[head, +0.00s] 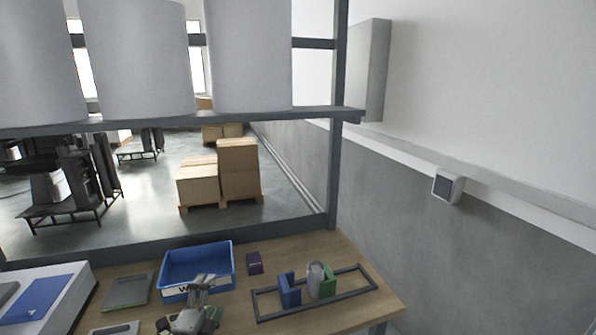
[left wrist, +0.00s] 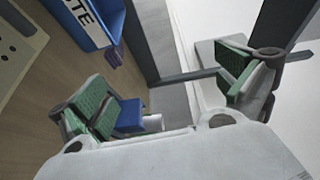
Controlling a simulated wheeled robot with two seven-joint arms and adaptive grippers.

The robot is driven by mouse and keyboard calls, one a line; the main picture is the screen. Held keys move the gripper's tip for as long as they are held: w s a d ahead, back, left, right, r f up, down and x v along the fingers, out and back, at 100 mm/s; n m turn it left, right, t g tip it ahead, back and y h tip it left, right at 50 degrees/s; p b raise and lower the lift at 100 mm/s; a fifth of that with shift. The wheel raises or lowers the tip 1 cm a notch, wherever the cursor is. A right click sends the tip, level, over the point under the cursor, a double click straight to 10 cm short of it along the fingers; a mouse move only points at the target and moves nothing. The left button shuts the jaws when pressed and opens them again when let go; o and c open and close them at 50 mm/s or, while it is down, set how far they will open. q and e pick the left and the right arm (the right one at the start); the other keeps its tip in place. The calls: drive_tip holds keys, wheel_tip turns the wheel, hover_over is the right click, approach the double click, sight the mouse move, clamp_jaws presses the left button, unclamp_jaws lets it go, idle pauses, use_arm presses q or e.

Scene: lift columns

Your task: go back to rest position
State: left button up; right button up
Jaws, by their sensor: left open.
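My left gripper (head: 202,284) shows at the bottom of the head view, just in front of the blue bin, with its fingers pointing away from me. In the left wrist view its green-padded fingers (left wrist: 172,92) are spread wide apart, and nothing is held between them. Past the left finger in that view, a blue block (left wrist: 129,115) and a pale cylinder (left wrist: 152,123) are partly hidden. My right gripper is in neither view.
The blue bin (head: 164,291) stands on the wooden table (head: 255,324), beside a small purple box (head: 254,263). A dark frame (head: 345,295) holds blue and green blocks around a grey cylinder (head: 315,279). Grey tablets lie left. A shelf post (head: 335,150) rises behind.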

use_arm(q)
drive_tip(key=s+a+f+n+g+y, duration=0.25)
drive_tip(key=s+f+n+g, duration=0.45)
drive_tip(key=s+f+n, duration=0.35)
drive_tip(key=s+d+f+n+g+h, duration=0.1)
drive_tip(key=s+d+f+n+g, duration=0.2)
drive_tip(key=s, duration=0.5)
drive_tip(key=s+d+n+g, duration=0.1)
drive_tip(key=s+n+g, duration=0.25)
drive_tip(key=s, duration=0.35)
wheel_tip(320, 180, down, 30)
drive_tip(key=s+g+p, duration=0.2)
drive_tip(key=s+p, duration=0.1)
drive_tip(key=s+a+f+p, duration=0.1)
drive_tip(key=s+a+f, duration=0.1)
drive_tip(key=s+f, duration=0.6)
drive_tip(key=s+a+f+m+g+p, duration=0.1)
drive_tip(key=s+a+f+p, duration=0.1)
drive_tip(key=s+f, duration=0.7)
drive_tip(key=shift+s, duration=2.55)
drive_tip(key=shift+f, duration=0.1)
